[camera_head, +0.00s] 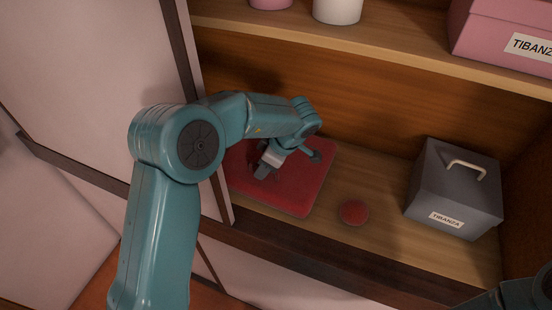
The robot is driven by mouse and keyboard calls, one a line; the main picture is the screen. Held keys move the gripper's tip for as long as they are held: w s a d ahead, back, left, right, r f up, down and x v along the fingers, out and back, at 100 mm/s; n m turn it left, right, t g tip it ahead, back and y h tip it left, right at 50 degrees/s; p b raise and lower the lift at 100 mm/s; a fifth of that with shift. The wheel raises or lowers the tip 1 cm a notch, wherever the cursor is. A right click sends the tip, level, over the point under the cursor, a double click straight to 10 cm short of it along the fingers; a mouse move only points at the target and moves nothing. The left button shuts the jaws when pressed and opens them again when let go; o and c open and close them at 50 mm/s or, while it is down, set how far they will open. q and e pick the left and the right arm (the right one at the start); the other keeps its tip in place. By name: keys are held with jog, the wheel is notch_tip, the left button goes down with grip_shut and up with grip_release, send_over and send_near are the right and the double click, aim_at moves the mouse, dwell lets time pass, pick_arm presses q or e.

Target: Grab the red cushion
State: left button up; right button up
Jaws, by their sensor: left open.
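The red cushion (296,196) is a flat, square red pad lying on the wooden lower shelf, partly hidden behind my left arm and the white door panel's edge. My left gripper (287,166) is over the cushion's middle, with its fingers apart and pointing down towards it. I cannot tell whether the fingertips touch the cushion. Only a dark part of what looks like my right arm shows at the bottom right corner; its gripper fingers are not visible.
A small round red object (353,212) lies right of the cushion. A grey box with a handle (455,188) stands further right. The white door panel (90,80) is close on the left. The upper shelf (370,48) holds a pink box (490,35) and a white container (338,10).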

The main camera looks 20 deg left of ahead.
pick_arm(q)
jog(key=shift+a+f, duration=0.15)
jog(key=shift+f, duration=0.2)
jog(key=shift+s+d+r, duration=0.1)
jog(key=shift+s+d, duration=0.2)
jog(key=shift+s, duration=0.05)
jog(key=shift+w+a+f, duration=0.2)
jog(key=shift+w+a, duration=0.05)
jog(key=shift+w, duration=0.05)
grip_shut()
jog(key=shift+s+d+r, duration=0.15)
jog(key=shift+s+d, duration=0.05)
jog(key=shift+w+a, duration=0.1)
jog(key=shift+w, duration=0.05)
